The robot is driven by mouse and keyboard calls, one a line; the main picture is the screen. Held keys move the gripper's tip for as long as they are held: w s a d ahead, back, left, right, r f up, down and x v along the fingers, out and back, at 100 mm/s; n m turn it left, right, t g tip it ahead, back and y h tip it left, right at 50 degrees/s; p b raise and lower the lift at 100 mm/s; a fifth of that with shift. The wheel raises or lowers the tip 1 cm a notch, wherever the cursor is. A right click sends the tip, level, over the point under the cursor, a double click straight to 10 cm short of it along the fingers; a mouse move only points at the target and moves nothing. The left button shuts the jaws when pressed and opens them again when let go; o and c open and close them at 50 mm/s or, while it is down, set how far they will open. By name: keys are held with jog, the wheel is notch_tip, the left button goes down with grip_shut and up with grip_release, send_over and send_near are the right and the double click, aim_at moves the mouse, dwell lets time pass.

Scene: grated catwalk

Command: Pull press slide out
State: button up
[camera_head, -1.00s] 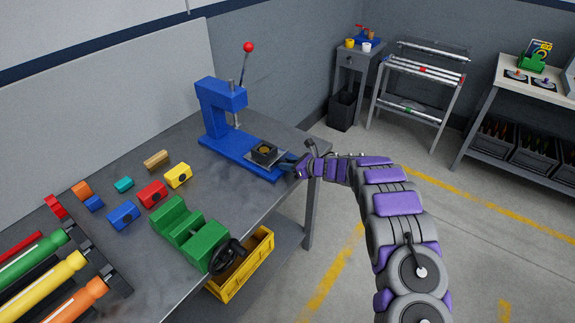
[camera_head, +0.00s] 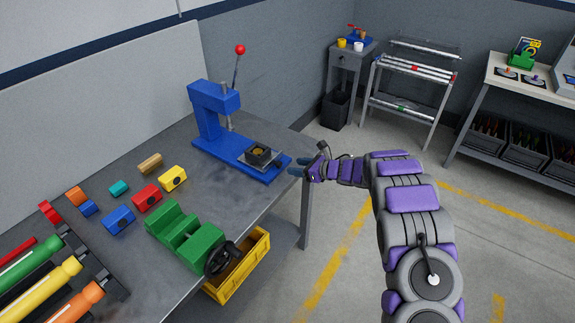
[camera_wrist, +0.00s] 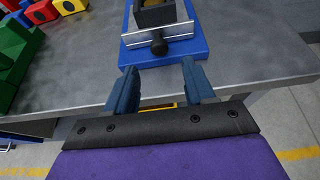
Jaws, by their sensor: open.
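The blue press (camera_head: 216,112) stands on the grey workbench, with a long lever topped by a red knob. Its slide (camera_head: 261,157) is a grey plate on the blue base, carrying a dark square block with a brass-coloured centre. In the wrist view the slide (camera_wrist: 160,32) shows a pale front plate with a dark round knob (camera_wrist: 159,44) facing me. My gripper (camera_head: 296,167) is just off the end of the press base, beyond the bench edge. In the wrist view my gripper (camera_wrist: 158,78) is open and empty, its two blue fingers apart, with the knob ahead between them, not touched.
A green vise (camera_head: 186,236) and several coloured blocks lie on the bench (camera_head: 215,190) left of the press. A yellow crate (camera_head: 238,270) sits below the bench. A metal rack (camera_head: 410,90) and another table stand at the back right.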

jog(key=v, duration=1)
jog(key=shift+p, duration=0.45)
jog(key=shift+d+f, duration=0.1)
